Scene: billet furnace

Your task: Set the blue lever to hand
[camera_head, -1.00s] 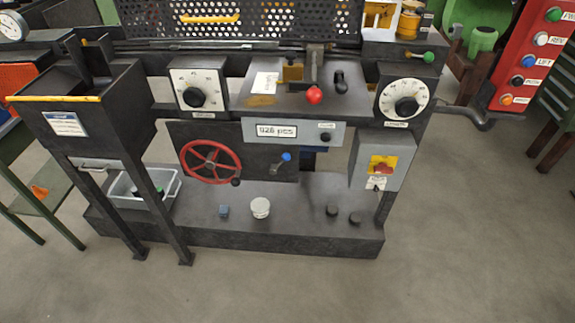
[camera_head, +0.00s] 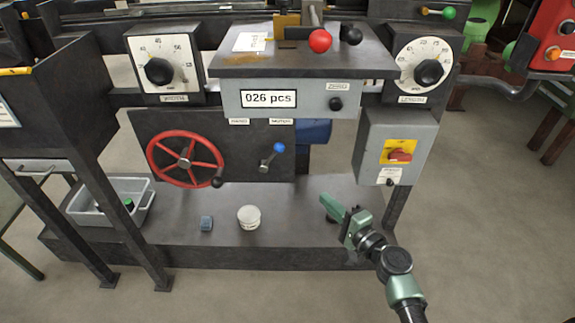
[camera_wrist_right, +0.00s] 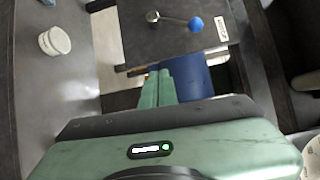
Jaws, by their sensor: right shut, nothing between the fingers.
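The blue lever (camera_head: 278,148) is a short grey arm with a blue ball on a dark panel, right of the red handwheel. It tilts up and right, toward the right of two small labels above it; the left label (camera_head: 238,121) seems to read HAND, the right one (camera_head: 280,121) MOTOR. In the right wrist view the blue ball (camera_wrist_right: 196,25) shows beyond the fingertips. My right gripper (camera_head: 330,206) is shut and empty, below and right of the lever, apart from it. Its green fingers also show in the right wrist view (camera_wrist_right: 158,76). My left gripper is out of view.
A red handwheel (camera_head: 185,160) is left of the lever. A blue motor-like body (camera_head: 314,131) is right of the panel. A grey switch box (camera_head: 395,148) hangs further right. A white jar (camera_head: 249,217) and a small blue block (camera_head: 206,224) stand on the lower shelf.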

